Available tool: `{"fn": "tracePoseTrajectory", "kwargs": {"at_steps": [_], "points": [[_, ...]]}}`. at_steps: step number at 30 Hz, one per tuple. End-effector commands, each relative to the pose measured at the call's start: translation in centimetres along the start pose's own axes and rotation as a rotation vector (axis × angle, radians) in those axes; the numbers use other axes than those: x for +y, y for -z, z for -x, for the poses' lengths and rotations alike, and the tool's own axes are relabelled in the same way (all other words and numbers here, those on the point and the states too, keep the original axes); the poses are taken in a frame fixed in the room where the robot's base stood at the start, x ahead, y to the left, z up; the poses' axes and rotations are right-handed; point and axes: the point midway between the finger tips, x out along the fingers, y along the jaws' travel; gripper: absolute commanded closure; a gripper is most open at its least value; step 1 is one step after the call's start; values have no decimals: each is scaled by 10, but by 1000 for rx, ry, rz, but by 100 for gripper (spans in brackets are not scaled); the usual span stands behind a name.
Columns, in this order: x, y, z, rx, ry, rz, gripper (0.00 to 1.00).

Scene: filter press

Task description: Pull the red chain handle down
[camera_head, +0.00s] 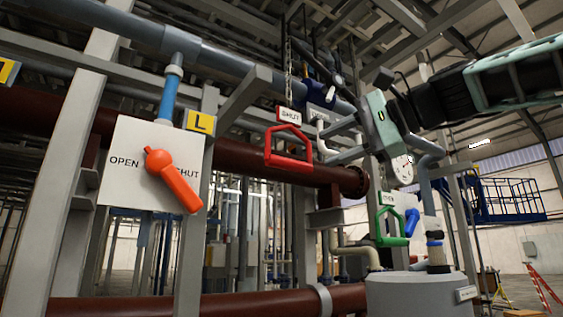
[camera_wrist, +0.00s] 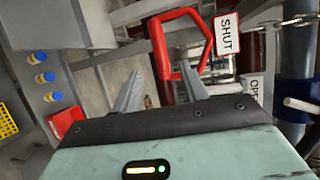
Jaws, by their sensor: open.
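The red chain handle (camera_head: 289,162) is a red frame hanging upright under a white SHUT tag (camera_head: 290,116) and a chain (camera_head: 289,65). In the wrist view the handle (camera_wrist: 158,48) shows beyond my fingertips, with part of it between them in the picture. The SHUT tag (camera_wrist: 227,33) is to its right there. My gripper (camera_head: 331,143) is open and empty, just right of the handle in the head view, fingers pointing at it. A small gap seems to lie between them; the exact depth is unclear.
A green handle (camera_head: 380,228) hangs lower right above a grey tank (camera_head: 415,295). A large brown pipe (camera_head: 235,143) runs behind the red handle. A panel (camera_head: 120,190) with an orange lever (camera_head: 175,182) is at left. Grey beams (camera_head: 245,105) stand close by.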

Motion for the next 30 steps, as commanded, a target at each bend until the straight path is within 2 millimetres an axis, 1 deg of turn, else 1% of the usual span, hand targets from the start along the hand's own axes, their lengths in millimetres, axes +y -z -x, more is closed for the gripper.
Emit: {"fn": "tracePoseTrajectory", "kwargs": {"at_steps": [1, 9, 15, 18, 21, 30], "points": [[-3, -1, -12, -4, -4, -1, 57], [-3, -1, -68, -3, -4, -1, 57], [-2, -1, -102, -1, -4, 1, 57], [-2, 0, -113, 0, -3, 1, 57], [-1, -1, -119, -1, -2, 2, 57], [1, 0, -122, 1, -1, 2, 57]]}}
